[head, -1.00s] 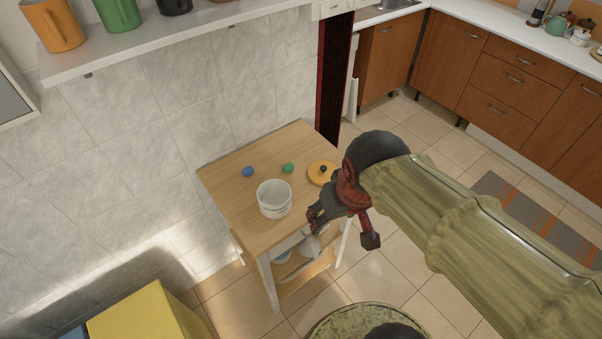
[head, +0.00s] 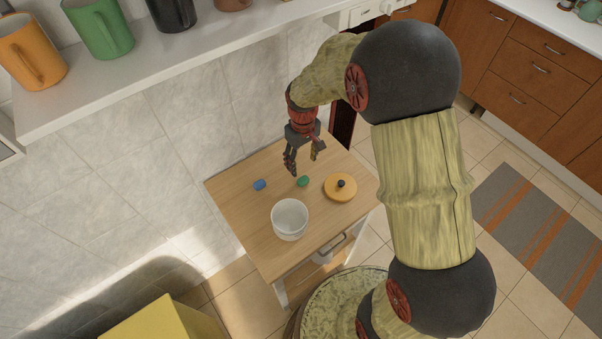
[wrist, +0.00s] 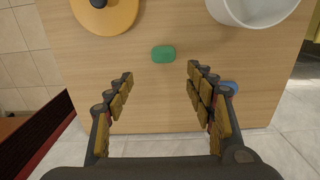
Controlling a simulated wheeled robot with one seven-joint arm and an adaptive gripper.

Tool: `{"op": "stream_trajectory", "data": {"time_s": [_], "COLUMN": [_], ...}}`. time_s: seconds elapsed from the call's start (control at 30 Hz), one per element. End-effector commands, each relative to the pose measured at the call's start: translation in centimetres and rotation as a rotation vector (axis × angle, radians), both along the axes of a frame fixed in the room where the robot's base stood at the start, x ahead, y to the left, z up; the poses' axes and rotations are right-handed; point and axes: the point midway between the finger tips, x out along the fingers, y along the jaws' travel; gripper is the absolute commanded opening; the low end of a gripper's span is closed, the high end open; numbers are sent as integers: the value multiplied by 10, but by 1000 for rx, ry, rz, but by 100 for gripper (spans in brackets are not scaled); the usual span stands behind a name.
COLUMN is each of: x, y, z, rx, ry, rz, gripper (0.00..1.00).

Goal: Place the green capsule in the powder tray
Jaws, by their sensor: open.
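The green capsule (head: 303,181) lies on the wooden table top (head: 237,203), between a blue capsule and a yellow lid. In the wrist view the green capsule (wrist: 163,54) is at upper centre, beyond the fingertips and between their lines. My gripper (head: 303,165) is open and empty, pointing down above the back of the table; its fingers also show in the wrist view (wrist: 160,76). It does not touch the capsule. No thing is clearly a powder tray; a white round pot (head: 290,219) stands open in front of the green capsule.
The blue capsule (head: 260,185) lies left of the green one. The yellow lid (head: 341,187) with a dark knob lies to the right. A wall shelf (head: 180,66) with several mugs (head: 100,27) hangs at upper left. A yellow box (head: 158,322) stands at lower left.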

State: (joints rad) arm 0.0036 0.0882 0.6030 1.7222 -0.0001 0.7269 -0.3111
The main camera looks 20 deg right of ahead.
Motion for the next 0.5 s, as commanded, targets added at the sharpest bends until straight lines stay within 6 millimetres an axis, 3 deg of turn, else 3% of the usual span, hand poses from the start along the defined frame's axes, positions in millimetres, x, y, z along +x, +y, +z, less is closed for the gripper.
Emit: {"op": "stream_trajectory", "data": {"time_s": [0.5], "x": [-8], "y": [3], "z": [-51], "rx": [0], "ry": [3], "rz": [7], "gripper": [55]}}
